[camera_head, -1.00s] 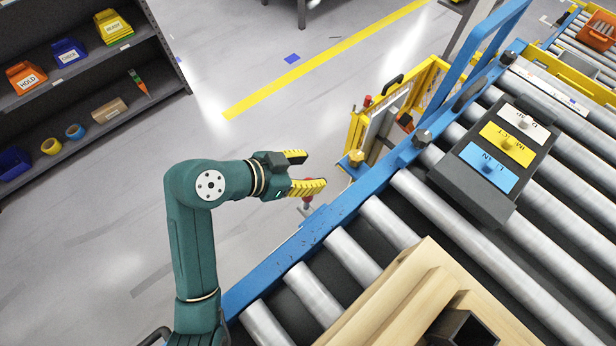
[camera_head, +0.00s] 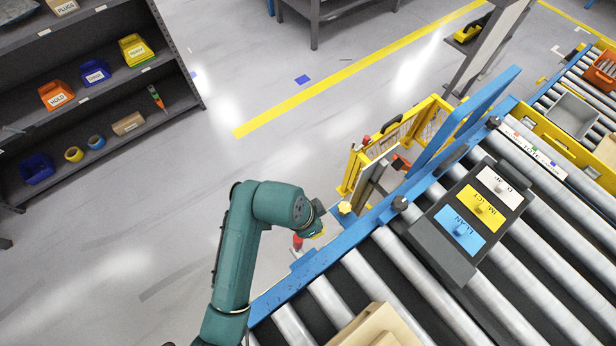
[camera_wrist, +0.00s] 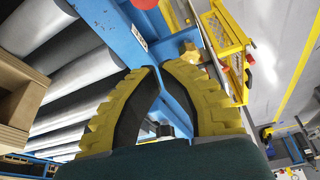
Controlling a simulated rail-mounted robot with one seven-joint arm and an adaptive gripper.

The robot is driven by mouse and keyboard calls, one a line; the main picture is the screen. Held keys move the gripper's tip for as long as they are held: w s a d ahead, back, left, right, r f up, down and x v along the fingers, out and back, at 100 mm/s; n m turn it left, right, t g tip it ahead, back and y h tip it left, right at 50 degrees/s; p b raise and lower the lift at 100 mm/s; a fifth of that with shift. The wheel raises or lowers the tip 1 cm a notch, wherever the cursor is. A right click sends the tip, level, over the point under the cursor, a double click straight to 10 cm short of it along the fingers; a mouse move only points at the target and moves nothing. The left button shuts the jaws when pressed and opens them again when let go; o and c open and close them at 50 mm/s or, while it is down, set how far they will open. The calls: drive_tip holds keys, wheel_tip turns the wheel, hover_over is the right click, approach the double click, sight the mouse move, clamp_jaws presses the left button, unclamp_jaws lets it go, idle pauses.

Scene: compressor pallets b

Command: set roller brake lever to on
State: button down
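A lever with a red knob (camera_head: 297,242) stands beside the near side of the blue conveyor rail (camera_head: 330,258) in the head view. Whether it is on or off cannot be told. My gripper (camera_head: 318,232) is just right of and above the knob in that view, with its fingers mostly hidden by my wrist. In the wrist view my gripper (camera_wrist: 160,74) has its two yellow fingers apart, with a narrow gap at the tips and blue rail visible between them. Nothing is held.
A yellow guard frame (camera_head: 352,172) stands beyond my gripper along the rail. A dark box with white, yellow and blue labelled plates (camera_head: 479,208) sits over the rollers. A cardboard box (camera_head: 375,328) lies on the near rollers. A shelf (camera_head: 95,105) stands left; floor between is clear.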

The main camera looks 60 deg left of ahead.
sight(298, 246)
drive_tip(key=s+b+x, duration=0.1)
drive_tip(key=b+x, duration=0.2)
drive_tip(key=x, duration=0.8)
drive_tip(key=shift+g, duration=0.3)
drive_tip(key=s, duration=0.2)
drive_tip(key=s+p, duration=0.1)
drive_tip(key=s, duration=0.1)
drive_tip(key=shift+r, duration=0.4)
drive_tip(key=shift+s, duration=0.1)
